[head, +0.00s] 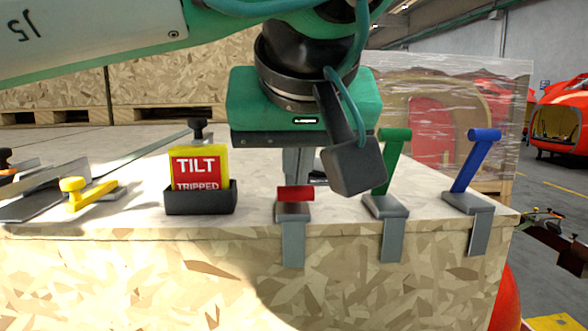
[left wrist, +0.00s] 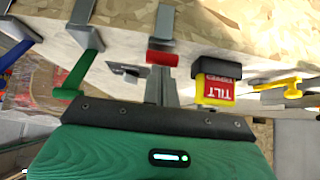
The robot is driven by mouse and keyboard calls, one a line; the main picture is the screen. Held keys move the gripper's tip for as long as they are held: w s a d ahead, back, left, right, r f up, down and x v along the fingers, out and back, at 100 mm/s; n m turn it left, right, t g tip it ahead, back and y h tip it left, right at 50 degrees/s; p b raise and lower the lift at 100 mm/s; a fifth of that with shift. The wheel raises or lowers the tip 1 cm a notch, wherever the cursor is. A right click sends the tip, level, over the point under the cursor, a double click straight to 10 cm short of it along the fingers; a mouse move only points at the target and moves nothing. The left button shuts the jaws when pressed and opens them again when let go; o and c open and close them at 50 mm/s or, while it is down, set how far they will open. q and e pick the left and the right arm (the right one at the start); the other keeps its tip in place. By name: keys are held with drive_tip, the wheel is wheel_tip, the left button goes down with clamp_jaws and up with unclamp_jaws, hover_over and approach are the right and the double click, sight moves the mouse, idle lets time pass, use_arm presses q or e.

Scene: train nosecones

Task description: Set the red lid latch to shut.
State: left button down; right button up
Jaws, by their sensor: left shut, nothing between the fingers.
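The red lid latch (head: 295,193) sits at the front edge of the crate lid, its red bar low over a grey bracket that hangs down the crate's front. It also shows in the left wrist view (left wrist: 162,58). My left gripper (head: 297,178) points down just behind the red bar, its fingers together and empty. In the left wrist view the fingers (left wrist: 160,88) end close to the bar; I cannot tell whether they touch it. The gripper hides part of the space behind the latch. My right gripper is not in view.
A green latch (head: 391,160) and a blue latch (head: 474,162) stand raised to the right. A yellow latch (head: 90,193) lies at the left. A tilt indicator (head: 200,170) in a black holder stands left of the red latch. The crate (head: 140,270) fills the foreground.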

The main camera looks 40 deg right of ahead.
use_arm(q)
drive_tip(key=shift+s+a+f+t+h+b, duration=0.15)
drive_tip(key=shift+f+t+b, duration=0.2)
drive_tip(key=shift+b, duration=0.3)
drive_tip(key=shift+s+f+t+h+b, duration=0.15)
drive_tip(key=shift+f+t+h+b, duration=0.05)
drive_tip(key=shift+f+b, duration=0.35)
drive_tip(key=shift+s+a+f+t+h+b, duration=0.15)
drive_tip(key=shift+f+t+b, duration=0.15)
drive_tip(key=shift+b, duration=0.4)
drive_tip(key=shift+s+a+f+b, duration=0.1)
drive_tip(key=shift+s+f+b, duration=0.15)
drive_tip(key=shift+f+b, duration=0.2)
drive_tip(key=shift+s, duration=0.1)
